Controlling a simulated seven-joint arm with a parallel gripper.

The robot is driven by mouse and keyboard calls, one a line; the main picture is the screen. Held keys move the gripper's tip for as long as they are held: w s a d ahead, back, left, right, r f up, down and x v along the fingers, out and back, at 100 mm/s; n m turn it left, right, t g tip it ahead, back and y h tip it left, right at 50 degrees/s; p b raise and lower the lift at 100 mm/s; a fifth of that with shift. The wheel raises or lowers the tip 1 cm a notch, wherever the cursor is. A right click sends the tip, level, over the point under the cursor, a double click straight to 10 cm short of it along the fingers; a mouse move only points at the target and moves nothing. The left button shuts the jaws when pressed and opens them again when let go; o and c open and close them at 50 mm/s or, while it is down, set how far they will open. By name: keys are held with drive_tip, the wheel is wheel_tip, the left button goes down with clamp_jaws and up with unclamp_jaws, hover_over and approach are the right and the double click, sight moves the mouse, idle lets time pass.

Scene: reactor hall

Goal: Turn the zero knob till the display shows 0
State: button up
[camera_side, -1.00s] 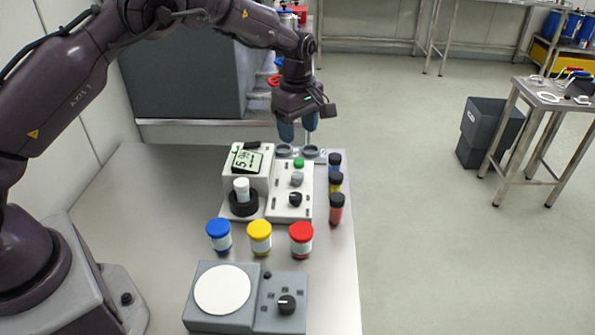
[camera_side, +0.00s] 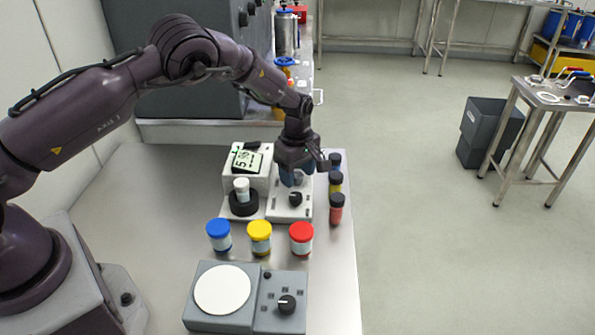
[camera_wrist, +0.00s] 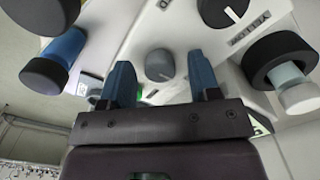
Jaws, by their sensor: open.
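The white instrument (camera_side: 262,208) stands on the steel table. Its tilted display (camera_side: 246,160) shows dark digits that seem to start with 5; the rest is too small to read. A grey knob (camera_wrist: 160,65) on its panel is probably the zero knob; its label is not readable. My gripper (camera_side: 293,180) is over that panel, pointing down, and hides the knob in the side view. In the wrist view my open gripper (camera_wrist: 163,82) has its blue fingers on either side of the grey knob, with gaps; contact is not visible. A black knob with a white pointer (camera_wrist: 222,10) lies beyond it.
Dark-capped vials (camera_side: 336,208) stand close at the panel's right. A black ring holding a white-capped vial (camera_side: 242,190) is at its left. Blue, yellow and red-lidded jars (camera_side: 259,240) and a grey device with a round plate (camera_side: 222,290) stand in front.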

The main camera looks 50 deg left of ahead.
drive_tip(key=c, duration=0.9)
drive_tip(key=shift+m, duration=0.4)
drive_tip(key=m, duration=0.3)
drive_tip(key=shift+r+m, duration=0.1)
drive_tip(key=shift+m, duration=0.3)
drive_tip(key=m, duration=0.5)
drive_tip(key=o, duration=0.9)
